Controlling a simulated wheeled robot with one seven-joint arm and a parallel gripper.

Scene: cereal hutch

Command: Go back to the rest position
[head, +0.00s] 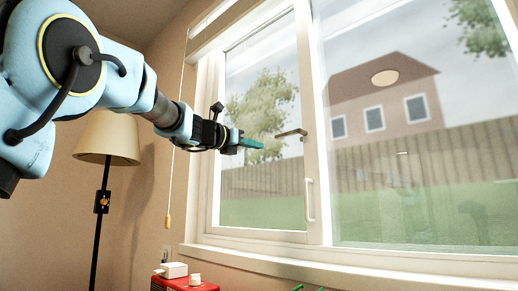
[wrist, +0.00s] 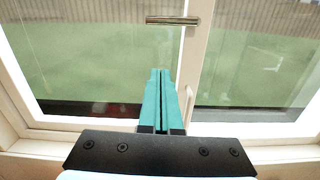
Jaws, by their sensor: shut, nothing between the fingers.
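My gripper (head: 262,145) is at the end of my light blue arm, raised in front of the window in the head view. Its teal fingers are shut with nothing between them, as the wrist view also shows (wrist: 160,75). The fingertips point toward the window (head: 260,210), close to its metal handle (head: 291,134) in the head view. In the wrist view the handle (wrist: 172,20) lies beyond the fingertips, near the top. I cannot tell the exact gap between them.
A floor lamp (head: 108,140) stands at the left, behind my arm. A pull cord (head: 168,220) hangs beside the window. A second, upright white handle (head: 309,200) is on the frame. Below is a red box (head: 186,285) with a white item (head: 174,270) on top.

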